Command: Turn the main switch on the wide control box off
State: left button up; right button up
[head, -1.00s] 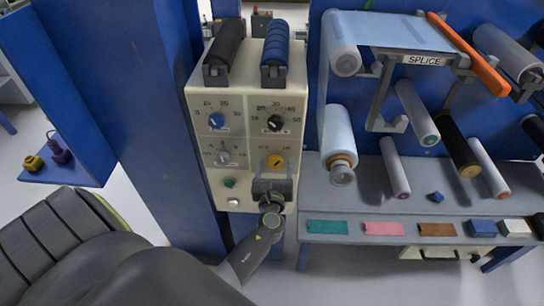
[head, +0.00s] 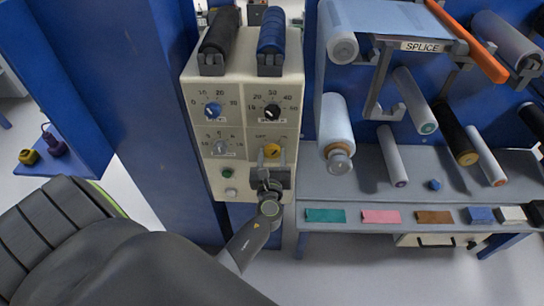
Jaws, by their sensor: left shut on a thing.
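The wide control box (head: 204,150) is cream, with labelled dials on its front. The knob's pointer direction is hard to read behind the fingers. My right gripper is not in view.
A green button (head: 227,173) is left of my gripper. A grey shelf (head: 370,200) with rollers stands to the right.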

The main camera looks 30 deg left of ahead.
pick_arm(q)
jog(key=n+b, duration=0.2)
jog(key=n, duration=0.1)
jog(key=shift+f, duration=0.15)
jog(key=n+b, duration=0.2)
jog(key=n, duration=0.1)
jog(key=shift+n+b, duration=0.4)
jog(key=n+b, duration=0.2)
jog(key=n, duration=0.2)
jog(key=shift+b, duration=0.3)
jog(key=shift+r+n+b, duration=0.2)
jog(key=shift+n+b, duration=0.6)
jog(key=shift+n, duration=0.7)
jog(key=o, duration=1)
jog(key=shift+w, duration=0.1)
